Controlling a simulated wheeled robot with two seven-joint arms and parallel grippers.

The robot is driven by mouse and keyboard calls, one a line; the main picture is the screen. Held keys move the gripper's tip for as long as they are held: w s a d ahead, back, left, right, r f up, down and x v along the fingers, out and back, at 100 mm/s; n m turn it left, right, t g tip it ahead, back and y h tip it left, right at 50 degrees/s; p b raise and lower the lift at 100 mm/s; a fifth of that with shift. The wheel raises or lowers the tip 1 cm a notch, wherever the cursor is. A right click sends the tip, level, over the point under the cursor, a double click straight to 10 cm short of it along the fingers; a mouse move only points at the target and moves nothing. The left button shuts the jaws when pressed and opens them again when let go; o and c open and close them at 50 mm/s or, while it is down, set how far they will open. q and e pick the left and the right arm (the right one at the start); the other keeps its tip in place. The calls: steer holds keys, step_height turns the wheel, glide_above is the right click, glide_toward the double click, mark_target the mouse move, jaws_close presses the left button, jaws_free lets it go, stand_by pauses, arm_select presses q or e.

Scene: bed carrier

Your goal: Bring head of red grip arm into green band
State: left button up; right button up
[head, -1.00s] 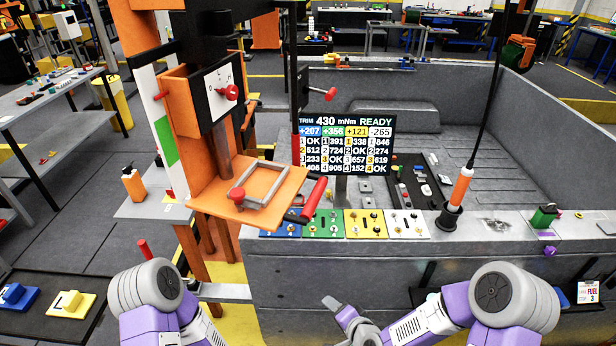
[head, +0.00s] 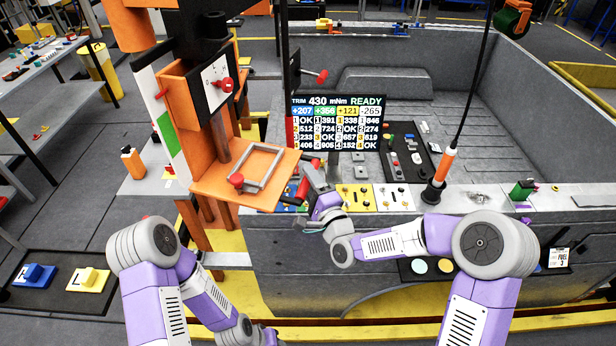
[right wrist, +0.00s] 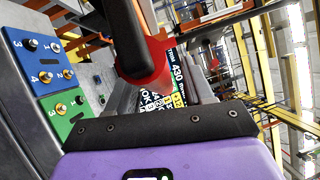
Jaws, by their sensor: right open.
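The red grip (head: 303,188) slants beside the orange platform (head: 225,187) in the head view. My right gripper (head: 314,178) is open at the grip and partly covers it. In the right wrist view a black shaft (right wrist: 122,32) with a red part (right wrist: 148,66) stands just beyond a dark finger pad (right wrist: 160,122); I cannot tell whether they touch. The green band (head: 167,133) is on an upright white strip (head: 153,98) left of the orange column. A small red pointer (head: 162,94) sits above the band. My left gripper is out of view; only its arm shows.
The trim display (head: 338,122) stands behind the grip. Coloured switch plates (head: 361,197) line the grey bed's edge. An orange-and-black hanging tool (head: 440,170) stands to the right. Yellow and blue blocks (head: 88,280) lie on a dark mat at lower left.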

steer(key=shift+w+a, duration=0.1)
steer(key=shift+w, duration=0.15)
jaws_close()
step_height(320, 180, down, 9)
steer(key=b, duration=1)
jaws_free()
